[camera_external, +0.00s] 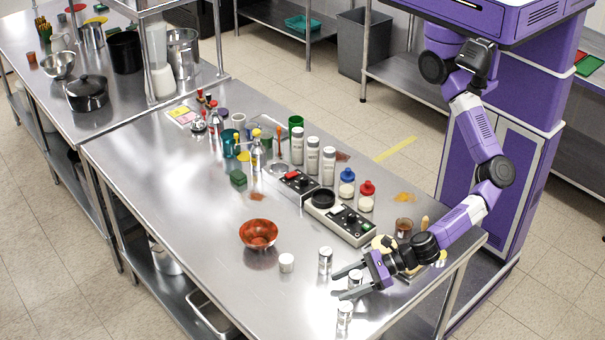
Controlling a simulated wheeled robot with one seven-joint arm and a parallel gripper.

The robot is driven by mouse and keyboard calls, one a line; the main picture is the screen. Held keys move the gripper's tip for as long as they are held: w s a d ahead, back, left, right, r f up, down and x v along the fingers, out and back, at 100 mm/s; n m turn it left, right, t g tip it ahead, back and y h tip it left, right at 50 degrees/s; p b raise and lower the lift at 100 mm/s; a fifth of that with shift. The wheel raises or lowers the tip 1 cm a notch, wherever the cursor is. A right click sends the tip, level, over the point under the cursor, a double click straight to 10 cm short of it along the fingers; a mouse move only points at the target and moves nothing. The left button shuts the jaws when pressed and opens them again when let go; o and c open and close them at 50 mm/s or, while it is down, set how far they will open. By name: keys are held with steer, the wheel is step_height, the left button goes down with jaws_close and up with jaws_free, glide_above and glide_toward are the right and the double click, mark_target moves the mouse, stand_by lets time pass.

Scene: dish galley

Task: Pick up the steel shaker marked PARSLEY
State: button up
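Several small steel shakers stand near the front right of the steel table; their markings are too small to read, so I cannot tell which says PARSLEY. One shaker (325,260) stands just beyond my gripper, one (355,276) shows at the fingers, and one (344,316) stands on the near side by the table edge. My gripper (338,285) is low over the table with its two dark fingers spread, pointing left. The middle shaker appears between or just behind the fingers; I cannot tell whether they touch it.
A short white-sided container (287,263) and an orange-brown bowl (259,234) stand to the left. A grey appliance with buttons (340,219), white-labelled bottles (312,155) and red- and blue-lidded jars (366,197) stand behind. The table's front left (190,215) is clear.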

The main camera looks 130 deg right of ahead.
jaws_close()
